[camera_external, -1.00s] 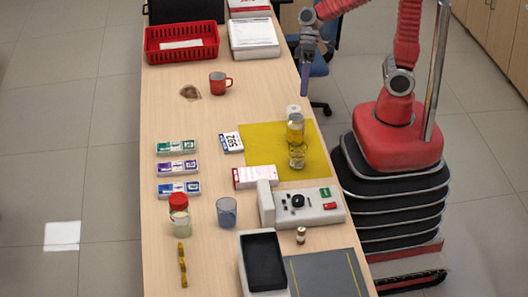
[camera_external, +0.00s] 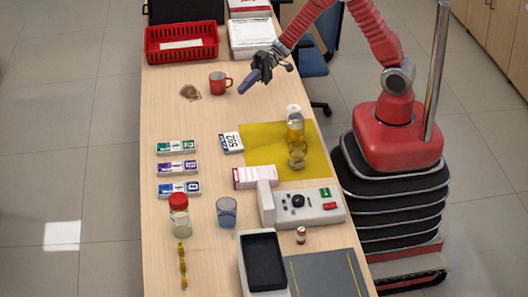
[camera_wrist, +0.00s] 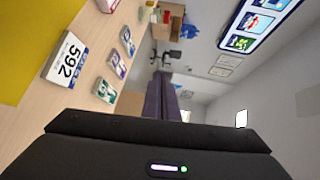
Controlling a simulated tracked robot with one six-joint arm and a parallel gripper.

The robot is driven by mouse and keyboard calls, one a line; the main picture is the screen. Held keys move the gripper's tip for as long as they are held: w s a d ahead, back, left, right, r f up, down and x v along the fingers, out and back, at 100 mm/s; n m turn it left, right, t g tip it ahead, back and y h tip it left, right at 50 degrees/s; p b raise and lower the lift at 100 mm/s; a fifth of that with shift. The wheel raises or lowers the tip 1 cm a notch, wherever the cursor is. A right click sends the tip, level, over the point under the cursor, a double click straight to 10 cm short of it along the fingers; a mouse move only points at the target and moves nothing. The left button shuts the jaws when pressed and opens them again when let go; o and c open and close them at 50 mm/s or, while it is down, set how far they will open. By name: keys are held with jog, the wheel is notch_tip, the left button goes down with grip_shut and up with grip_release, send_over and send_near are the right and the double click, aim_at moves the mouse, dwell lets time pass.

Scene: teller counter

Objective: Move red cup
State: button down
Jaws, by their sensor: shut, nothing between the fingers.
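The red cup (camera_external: 220,83) stands upright near the far end of the wooden counter, its handle toward the right. My gripper (camera_external: 242,91) is shut and empty, with its purple fingers pointing down and left. In the external view its tips are just right of the cup's handle; whether they touch it I cannot tell. In the wrist view the shut fingers (camera_wrist: 161,97) show in the middle. The cup is not visible in the wrist view.
A red basket (camera_external: 182,43) and paper stacks (camera_external: 253,38) stand behind the cup. A yellow mat (camera_external: 262,150) with bottles (camera_external: 296,128) is nearer. Banded packs (camera_external: 178,167) lie along the left.

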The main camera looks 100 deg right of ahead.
jog(key=w+d+f+m+t+h, duration=0.2)
jog(key=d+f, duration=0.3)
jog(key=d, duration=0.4)
jog(key=w+d+f+m+t+h, duration=0.2)
jog(key=d+f+m+t+h, duration=0.2)
jog(key=d, duration=0.6)
notch_tip(320, 180, down, 2)
jog(key=shift+w+d+f+m+t+h, duration=0.2)
jog(key=shift+d+m+t+h, duration=0.1)
jog(key=shift+h, duration=0.3)
jog(key=d, duration=2.1)
notch_tip(320, 180, down, 4)
jog(key=shift+a+f, duration=0.1)
jog(key=shift+f, duration=0.45)
jog(key=shift+a, duration=0.55)
